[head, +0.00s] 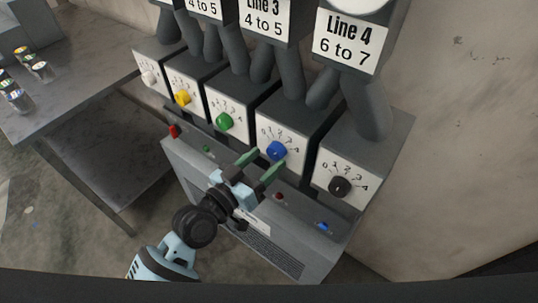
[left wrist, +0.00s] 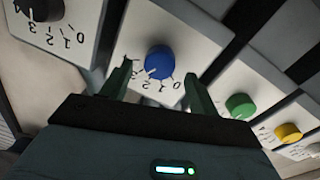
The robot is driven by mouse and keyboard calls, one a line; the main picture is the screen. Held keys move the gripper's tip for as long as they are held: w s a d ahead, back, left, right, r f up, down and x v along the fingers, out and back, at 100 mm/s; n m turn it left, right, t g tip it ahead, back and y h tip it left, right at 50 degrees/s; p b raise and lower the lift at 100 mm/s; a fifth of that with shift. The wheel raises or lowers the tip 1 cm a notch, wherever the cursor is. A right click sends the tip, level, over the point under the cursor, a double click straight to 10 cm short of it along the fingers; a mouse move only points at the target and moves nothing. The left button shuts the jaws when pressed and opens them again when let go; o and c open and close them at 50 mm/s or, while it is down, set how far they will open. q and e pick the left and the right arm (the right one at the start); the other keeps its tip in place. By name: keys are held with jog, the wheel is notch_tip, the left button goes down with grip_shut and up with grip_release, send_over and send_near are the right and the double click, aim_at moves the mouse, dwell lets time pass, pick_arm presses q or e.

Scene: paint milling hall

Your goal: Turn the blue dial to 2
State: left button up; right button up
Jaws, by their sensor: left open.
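The blue dial (head: 277,151) sits on a white panel with a scale from 0 to 4, between the green and the black dial. In the left wrist view the blue dial (left wrist: 158,61) is just ahead of the fingers, with a pale mark on its near side; I cannot read its setting surely. My left gripper (head: 261,166) is open and empty, its green fingers pointing at the blue dial's panel. In the wrist view the fingers (left wrist: 157,75) stand apart, on either side of the dial's lower part, and seem short of it. My right gripper is not in view.
Close neighbours are the green dial (head: 224,121) and the black dial (head: 340,187); the yellow dial (head: 182,97) and white dial (head: 149,78) lie further left. Thick grey pipes rise behind the dial boxes. A grey cabinet with small buttons is below. A metal table (head: 75,82) stands left.

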pick_arm(q)
jog(key=shift+x, duration=0.9)
jog(key=shift+w+d, duration=0.15)
jog(key=c, duration=1)
jog(key=shift+f+n, duration=0.1)
jog(key=shift+n, duration=2.8)
